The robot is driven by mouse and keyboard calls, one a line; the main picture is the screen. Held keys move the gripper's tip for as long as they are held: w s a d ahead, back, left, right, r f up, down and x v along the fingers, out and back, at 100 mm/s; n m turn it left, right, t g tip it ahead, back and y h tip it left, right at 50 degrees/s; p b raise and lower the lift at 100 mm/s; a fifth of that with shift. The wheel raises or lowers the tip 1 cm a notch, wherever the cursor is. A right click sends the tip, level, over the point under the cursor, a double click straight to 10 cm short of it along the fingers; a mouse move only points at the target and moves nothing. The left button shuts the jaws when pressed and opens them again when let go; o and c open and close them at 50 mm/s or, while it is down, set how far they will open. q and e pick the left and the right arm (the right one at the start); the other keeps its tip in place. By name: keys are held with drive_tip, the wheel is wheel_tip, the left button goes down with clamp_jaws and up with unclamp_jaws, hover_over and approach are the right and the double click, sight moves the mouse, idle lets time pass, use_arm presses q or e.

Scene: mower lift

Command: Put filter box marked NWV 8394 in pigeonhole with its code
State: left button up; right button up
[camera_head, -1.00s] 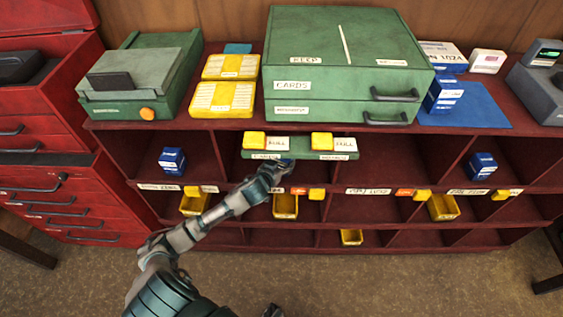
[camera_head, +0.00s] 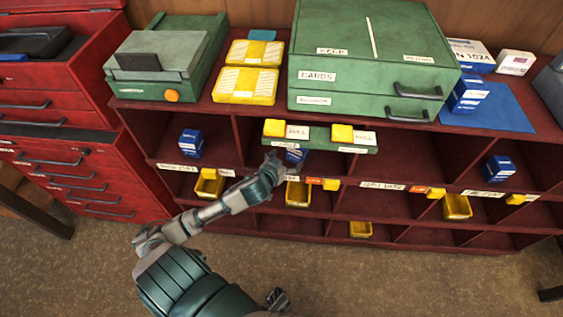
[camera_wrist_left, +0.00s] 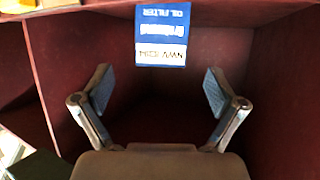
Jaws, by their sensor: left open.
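A blue and white filter box (camera_head: 296,155) stands in a middle-row pigeonhole of the dark red shelf, below the green card strip. In the left wrist view the box (camera_wrist_left: 162,35) appears upside down, its code blurred but starting like NWV. My left gripper (camera_head: 274,166) is at the front of this pigeonhole. In the left wrist view my left gripper (camera_wrist_left: 160,92) has its fingers spread, with nothing between them. The box lies beyond the fingertips, apart from them. A dark part of mine at the bottom of the head view may be my right gripper (camera_head: 277,300).
Other blue boxes stand in pigeonholes at left (camera_head: 190,144) and right (camera_head: 498,169). Yellow bins (camera_head: 299,194) sit below. A green card cabinet (camera_head: 345,75) stands on top.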

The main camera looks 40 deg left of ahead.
use_arm(q)
drive_tip(key=v, duration=0.4)
drive_tip(key=shift+f, duration=0.1)
use_arm(e)
drive_tip(key=shift+s+a+f, duration=0.1)
drive_tip(key=shift+s+f, duration=0.15)
drive_tip(key=shift+f, duration=0.55)
use_arm(q)
drive_tip(key=shift+a, duration=0.1)
